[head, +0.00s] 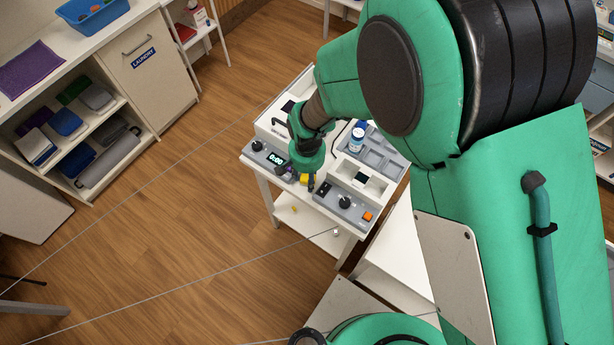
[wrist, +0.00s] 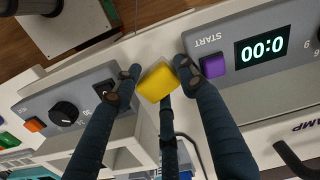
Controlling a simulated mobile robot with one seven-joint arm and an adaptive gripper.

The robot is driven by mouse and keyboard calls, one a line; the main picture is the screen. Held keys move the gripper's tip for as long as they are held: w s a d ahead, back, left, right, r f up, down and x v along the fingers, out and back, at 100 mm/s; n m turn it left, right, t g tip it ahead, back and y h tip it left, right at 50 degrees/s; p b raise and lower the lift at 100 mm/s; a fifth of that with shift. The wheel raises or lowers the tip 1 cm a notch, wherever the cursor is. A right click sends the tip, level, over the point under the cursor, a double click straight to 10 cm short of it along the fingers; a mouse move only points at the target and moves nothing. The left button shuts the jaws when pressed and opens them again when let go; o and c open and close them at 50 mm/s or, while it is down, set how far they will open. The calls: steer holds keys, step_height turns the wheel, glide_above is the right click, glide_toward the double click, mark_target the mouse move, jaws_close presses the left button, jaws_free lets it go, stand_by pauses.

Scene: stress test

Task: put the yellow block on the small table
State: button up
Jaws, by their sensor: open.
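The yellow block (head: 304,179) is on the white table (head: 266,171) that carries several devices, near its front edge. In the wrist view the yellow block (wrist: 157,82) lies between the spread dark fingertips of my gripper (wrist: 156,78). The gripper is open; whether a fingertip touches the block cannot be told. In the head view my gripper (head: 302,172) reaches down at the block and partly hides that spot. I cannot tell which surface is the small table.
A timer box with a purple START button (wrist: 213,65) stands on one side of the block. A grey box with a black knob (wrist: 64,114) stands on the other. A blue-capped jar (head: 357,139) is behind. A small yellow item (head: 293,209) lies on the lower shelf.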

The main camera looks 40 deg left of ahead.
mark_target(307, 177)
steer(key=shift+r, duration=0.1)
step_height(307, 177, up, 12)
steer(key=p, duration=0.1)
stand_by(0.6)
stand_by(0.5)
stand_by(0.3)
